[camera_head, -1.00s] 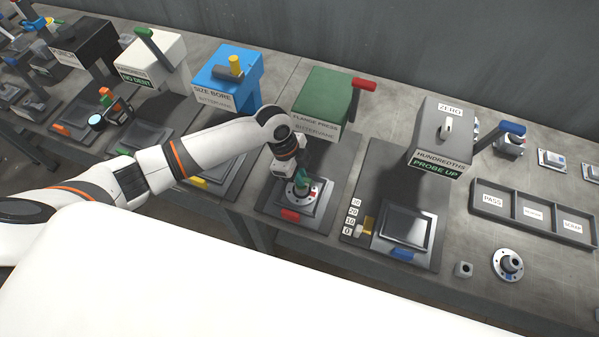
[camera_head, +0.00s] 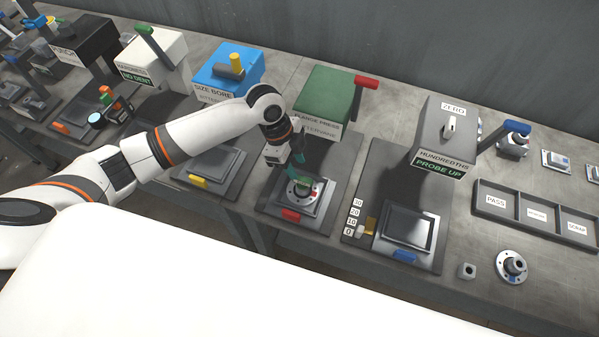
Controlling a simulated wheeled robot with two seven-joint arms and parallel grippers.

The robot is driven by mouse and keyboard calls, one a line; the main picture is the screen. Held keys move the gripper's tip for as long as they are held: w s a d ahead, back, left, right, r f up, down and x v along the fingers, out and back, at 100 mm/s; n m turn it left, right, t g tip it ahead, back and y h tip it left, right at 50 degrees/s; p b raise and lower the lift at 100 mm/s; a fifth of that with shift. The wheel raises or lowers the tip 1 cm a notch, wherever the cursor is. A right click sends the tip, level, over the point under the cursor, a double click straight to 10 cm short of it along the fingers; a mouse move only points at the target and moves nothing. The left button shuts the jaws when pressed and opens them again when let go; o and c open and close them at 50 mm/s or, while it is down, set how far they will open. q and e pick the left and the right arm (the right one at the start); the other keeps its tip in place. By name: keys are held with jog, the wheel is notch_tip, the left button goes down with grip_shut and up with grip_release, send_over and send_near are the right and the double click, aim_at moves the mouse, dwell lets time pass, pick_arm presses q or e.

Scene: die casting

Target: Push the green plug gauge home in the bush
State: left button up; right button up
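A round flanged metal bush (camera_head: 293,195) sits on the plate of the station labelled flange press. A small green piece, which looks like the plug gauge (camera_head: 304,183), stands at its centre; how deep it sits cannot be told. My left gripper (camera_head: 298,158) is just above and behind the bush, tilted downward, with a teal part showing at its fingers. The fingers are small and partly hidden, so their opening and any contact with the gauge are unclear. My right gripper is not in view.
The green flange press (camera_head: 327,95) with a red handle (camera_head: 365,82) stands close behind my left gripper. The grey hundredths gauge (camera_head: 443,130) is to the right, with a sorting tray (camera_head: 483,208) beyond. A loose flanged part (camera_head: 511,267) lies at the front right.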

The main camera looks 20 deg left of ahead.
pick_arm(q)
jog(key=v, duration=0.6)
jog(key=shift+r+b, duration=0.4)
jog(key=shift+b, duration=0.05)
